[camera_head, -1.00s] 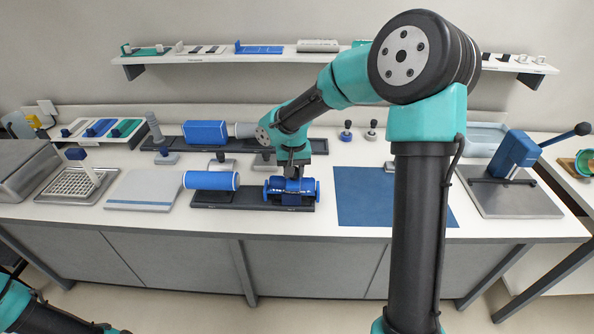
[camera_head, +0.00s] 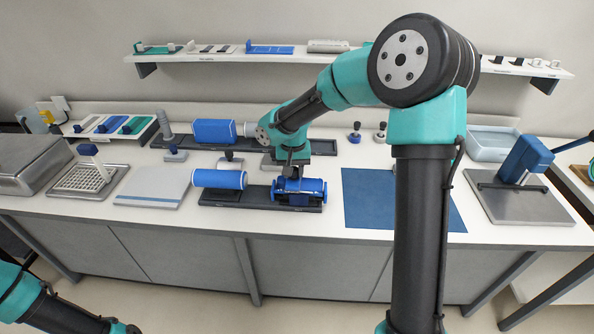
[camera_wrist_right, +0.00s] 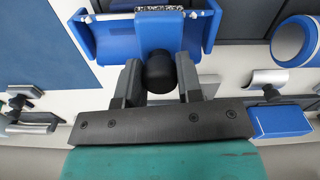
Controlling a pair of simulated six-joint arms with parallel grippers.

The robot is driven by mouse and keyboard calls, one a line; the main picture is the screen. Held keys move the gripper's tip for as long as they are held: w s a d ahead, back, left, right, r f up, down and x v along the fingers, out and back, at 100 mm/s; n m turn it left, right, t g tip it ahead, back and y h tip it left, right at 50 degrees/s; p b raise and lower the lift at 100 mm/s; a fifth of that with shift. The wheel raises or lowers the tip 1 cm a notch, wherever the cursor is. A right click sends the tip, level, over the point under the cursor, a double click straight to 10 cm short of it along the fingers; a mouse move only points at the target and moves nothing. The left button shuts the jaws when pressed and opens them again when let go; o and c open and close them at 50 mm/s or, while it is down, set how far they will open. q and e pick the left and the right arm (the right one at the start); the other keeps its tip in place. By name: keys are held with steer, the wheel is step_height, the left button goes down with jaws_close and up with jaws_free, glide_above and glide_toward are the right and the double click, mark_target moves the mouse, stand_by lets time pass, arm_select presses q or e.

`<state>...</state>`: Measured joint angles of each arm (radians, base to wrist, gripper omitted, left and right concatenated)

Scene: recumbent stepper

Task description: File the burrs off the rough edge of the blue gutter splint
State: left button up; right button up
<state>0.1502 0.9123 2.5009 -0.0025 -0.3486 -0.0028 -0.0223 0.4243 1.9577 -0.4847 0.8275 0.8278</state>
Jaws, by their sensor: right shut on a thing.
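The blue gutter splint (camera_head: 314,187) lies on a black stand (camera_head: 235,197) at the front of the bench. In the right wrist view the splint (camera_wrist_right: 112,38) is a trough with small white rough bits at the corners of its far edge. My right gripper (camera_head: 293,172) is directly above it. In the wrist view, the fingers of this gripper (camera_wrist_right: 160,78) are shut on a round black knob (camera_wrist_right: 160,70).
A blue cylinder (camera_head: 219,179) sits on the same stand, left of the splint. Behind is a black rail with a larger blue cylinder (camera_head: 214,131). A blue mat (camera_head: 375,200) lies to the right, a pale flat box (camera_head: 152,187) to the left.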

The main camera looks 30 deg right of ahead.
steer(key=shift+w+a+f, duration=0.1)
steer(key=shift+a, duration=0.15)
steer(key=shift+w+a, duration=0.5)
steer(key=shift+a, duration=0.2)
stand_by(0.4)
steer(key=shift+s+d, duration=0.55)
steer(key=shift+d, duration=0.3)
steer(key=shift+s+d, duration=0.65)
steer(key=shift+d, duration=0.15)
steer(key=shift+d, duration=0.1)
steer(key=shift+s+d, duration=0.55)
steer(key=shift+d, duration=0.2)
